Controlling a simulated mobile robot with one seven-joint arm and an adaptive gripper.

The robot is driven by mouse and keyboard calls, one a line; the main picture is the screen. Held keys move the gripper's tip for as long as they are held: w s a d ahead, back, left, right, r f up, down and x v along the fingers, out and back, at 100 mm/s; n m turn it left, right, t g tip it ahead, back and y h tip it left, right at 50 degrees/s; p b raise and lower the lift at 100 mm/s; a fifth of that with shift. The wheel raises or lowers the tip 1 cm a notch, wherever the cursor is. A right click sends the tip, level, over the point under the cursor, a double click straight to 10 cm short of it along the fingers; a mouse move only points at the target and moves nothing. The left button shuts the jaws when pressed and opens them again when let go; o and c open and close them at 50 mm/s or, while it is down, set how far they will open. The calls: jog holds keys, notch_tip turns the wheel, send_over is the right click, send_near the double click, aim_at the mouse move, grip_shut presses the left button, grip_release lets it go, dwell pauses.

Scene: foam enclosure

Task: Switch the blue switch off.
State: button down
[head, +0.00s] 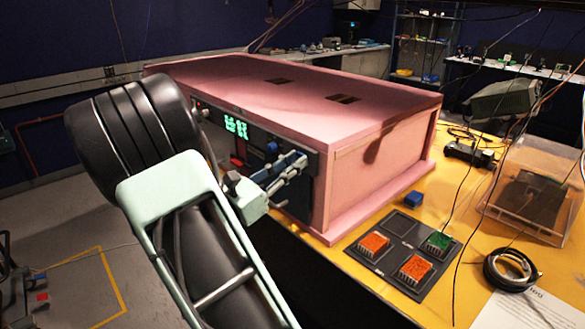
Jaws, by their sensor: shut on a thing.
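A pink foam box (372,172) stands on the yellow table, with a dark front panel (310,200) facing left. A small blue part (271,148), which looks like the blue switch, shows on the panel just above my gripper's fingers. Which way it is set is too small to tell. My gripper (300,162) is at the panel, right of a lit green display (236,127). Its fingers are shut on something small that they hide. I cannot tell if that is part of the blue switch. A red part (237,162) on the panel is partly hidden by my arm.
A dark tray (402,229) with orange and green blocks lies right of the box, near a loose blue block (413,198). A clear case (530,200) and a coiled black cable (510,270) are farther right. Thin wires hang over that side.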

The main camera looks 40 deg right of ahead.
jog(key=shift+f+h, duration=0.1)
jog(key=shift+h, duration=0.3)
jog(key=c, duration=1.8)
grip_release()
jog(key=shift+a, duration=0.1)
jog(key=v, duration=1.2)
jog(key=shift+s, duration=0.1)
